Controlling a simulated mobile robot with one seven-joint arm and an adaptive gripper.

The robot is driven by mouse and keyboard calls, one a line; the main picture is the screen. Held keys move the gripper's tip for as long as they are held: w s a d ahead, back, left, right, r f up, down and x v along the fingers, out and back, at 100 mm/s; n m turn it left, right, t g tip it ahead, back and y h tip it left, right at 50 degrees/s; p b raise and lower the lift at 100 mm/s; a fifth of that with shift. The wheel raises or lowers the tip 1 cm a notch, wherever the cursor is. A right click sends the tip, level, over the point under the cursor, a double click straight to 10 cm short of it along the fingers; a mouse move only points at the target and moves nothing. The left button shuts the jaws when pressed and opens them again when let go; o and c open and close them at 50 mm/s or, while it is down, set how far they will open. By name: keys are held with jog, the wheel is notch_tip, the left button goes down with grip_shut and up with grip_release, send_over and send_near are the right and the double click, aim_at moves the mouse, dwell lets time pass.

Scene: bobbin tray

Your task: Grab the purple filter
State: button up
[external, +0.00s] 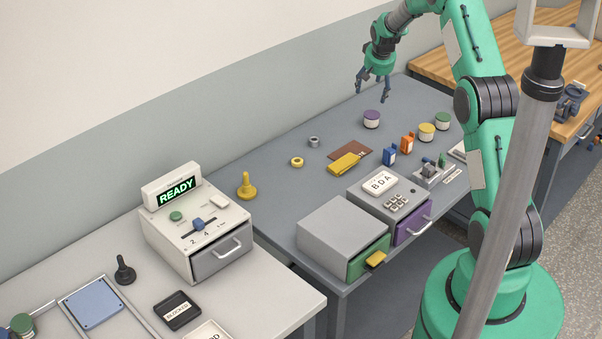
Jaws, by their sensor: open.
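The purple filter (372,119) is a short round piece with a purple top and a pale side. It stands upright on the far part of the grey table. My gripper (373,92) is above the table near the purple filter, pointing down. Its dark fingers are apart with nothing between them. A gap shows between the fingers and the filter, though the exact height is hard to tell from this view.
Yellow (426,132) and green (443,121) round pieces stand to the right of the filter. Orange (408,142) and blue (390,155) blocks are in front. A grey drawer box (335,232) and a keypad box (380,183) stand nearer. Table space left of the filter is clear.

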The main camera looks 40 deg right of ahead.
jog(key=d+f, duration=0.2)
jog(key=shift+d+f, duration=0.1)
jog(key=shift+f, duration=0.25)
send_near(372, 114)
jog(key=shift+x, duration=2.5)
jog(key=shift+x, duration=2.55)
jog(key=c, duration=1.2)
